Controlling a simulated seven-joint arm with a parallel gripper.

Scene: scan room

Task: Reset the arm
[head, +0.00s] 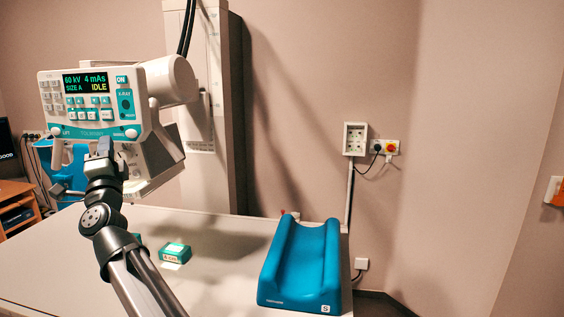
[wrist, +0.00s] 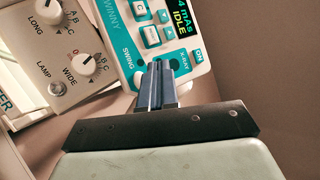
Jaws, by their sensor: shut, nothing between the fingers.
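My arm rises from the bottom of the head view, and my gripper (head: 105,146) is just in front of the lower edge of the X-ray control panel (head: 95,104). In the wrist view the two fingers of my gripper (wrist: 157,66) are together with nothing between them. Their tips are close to the panel (wrist: 178,35), near the "SWING" and "X-RAY" labels. I cannot tell whether they touch it. The panel display (head: 86,82) reads "60 kV 4 mAs SIZE A IDLE".
Two knobs (wrist: 80,66) sit on the housing beside the panel. A blue trough-shaped cradle (head: 300,262) lies on the table (head: 222,222), with a small green-and-white box (head: 175,252) left of it. The table between them is clear. A tall column (head: 205,120) stands behind.

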